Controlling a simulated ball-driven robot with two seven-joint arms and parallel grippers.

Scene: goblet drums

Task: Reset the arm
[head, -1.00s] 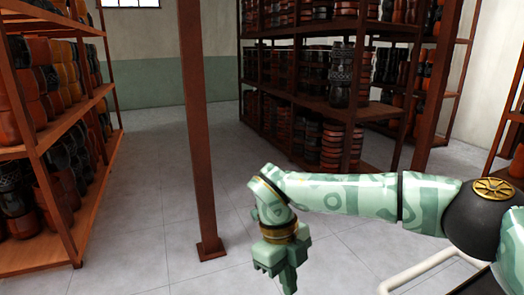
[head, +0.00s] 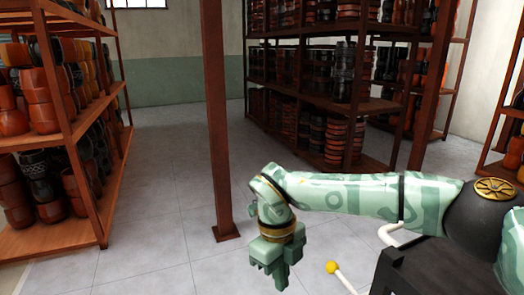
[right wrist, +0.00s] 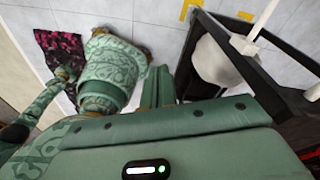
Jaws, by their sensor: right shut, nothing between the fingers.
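My right gripper (head: 270,272) hangs fingers-down in front of the grey floor in the head view, at the end of my pale green patterned right arm. It is shut and empty, touching nothing that I can see. In the right wrist view its green fingers (right wrist: 159,86) lie close together. My left gripper shows in neither view.
Drum-filled racks stand at left (head: 108,195) and back right (head: 375,107). A brown post (head: 216,120) stands between them on clear floor (head: 170,240). At lower right are a black frame (head: 432,268) and a white rod with a yellow ball (head: 331,267).

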